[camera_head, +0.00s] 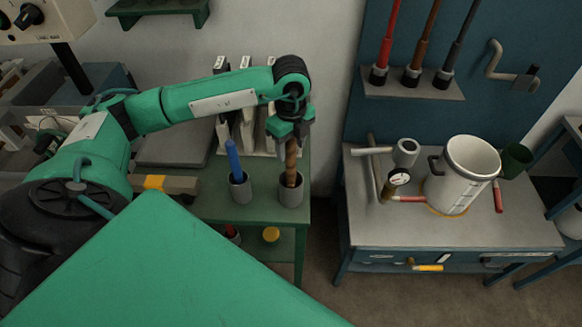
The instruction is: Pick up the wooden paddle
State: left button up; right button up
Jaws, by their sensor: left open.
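The wooden paddle (291,167) appears to be the brown wooden shaft standing nearly upright in a grey cup (291,193) on the green table. Its lower end is hidden in the cup and its top is hidden by the gripper. My left gripper (291,138) points down at the top of the shaft, with its open fingers on either side of it. I cannot tell whether they touch the wood. My right gripper is not in view.
A second grey cup (241,188) with a blue handle (234,160) stands just left. White upright files (246,130) stand behind. Across a gap, a blue-grey bench (455,234) bears a white pot (470,165) and a gauge (399,178). A wall rack (413,88) holds several rods.

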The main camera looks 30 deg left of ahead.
pick_arm(q)
jog(key=c, duration=1.1)
jog(key=shift+r, duration=0.1)
